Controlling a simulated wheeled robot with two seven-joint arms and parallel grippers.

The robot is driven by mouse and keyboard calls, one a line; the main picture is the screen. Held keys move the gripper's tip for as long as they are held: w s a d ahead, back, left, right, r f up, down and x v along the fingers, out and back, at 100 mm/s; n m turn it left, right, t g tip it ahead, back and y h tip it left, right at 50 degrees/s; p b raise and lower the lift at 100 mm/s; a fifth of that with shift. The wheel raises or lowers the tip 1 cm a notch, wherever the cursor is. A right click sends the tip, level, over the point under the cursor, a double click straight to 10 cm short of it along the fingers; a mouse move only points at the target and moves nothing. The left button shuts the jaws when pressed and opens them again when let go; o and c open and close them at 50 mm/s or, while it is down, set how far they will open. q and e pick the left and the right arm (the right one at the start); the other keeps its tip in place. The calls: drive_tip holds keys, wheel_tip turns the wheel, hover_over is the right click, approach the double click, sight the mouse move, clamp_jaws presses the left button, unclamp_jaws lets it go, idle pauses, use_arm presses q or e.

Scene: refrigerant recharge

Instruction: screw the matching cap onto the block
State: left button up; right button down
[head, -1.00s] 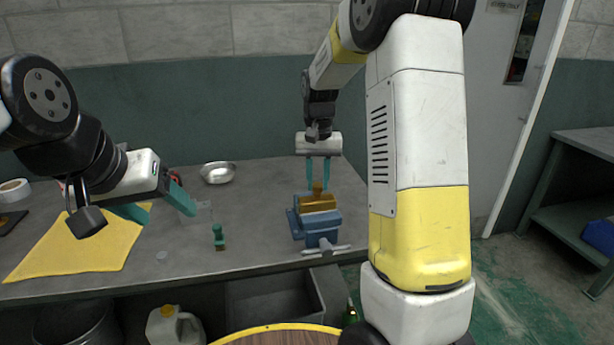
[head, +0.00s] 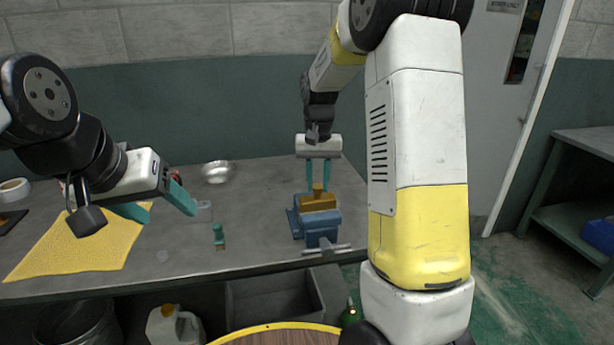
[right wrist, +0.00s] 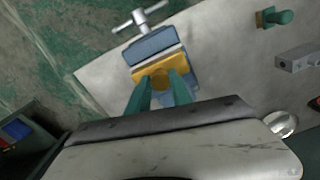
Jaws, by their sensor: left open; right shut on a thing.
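A brass block (head: 318,202) is clamped in a blue vise (head: 318,227) on the workbench. A brass cap (head: 318,190) is at the top of the block; I cannot tell how far it is seated. My right gripper (head: 318,188) points down over the block, its teal fingers shut on the cap. In the right wrist view the cap (right wrist: 161,79) is between the fingertips, over the block (right wrist: 147,73). My left gripper (head: 172,212) is open and empty above the bench at the left.
A metal bowl (head: 218,172) sits at the back of the bench. A grey box-like thing (head: 203,211) is behind the fitting. A yellow cloth (head: 75,247) lies at the left, with a white tape roll (head: 14,190) beyond it. The bench front is mostly clear.

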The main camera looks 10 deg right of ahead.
drive_tip(key=shift+f, duration=0.5)
drive_tip(key=m, duration=0.4)
idle(0.3)
drive_tip(key=shift+m, duration=2)
drive_tip(key=m, duration=0.4)
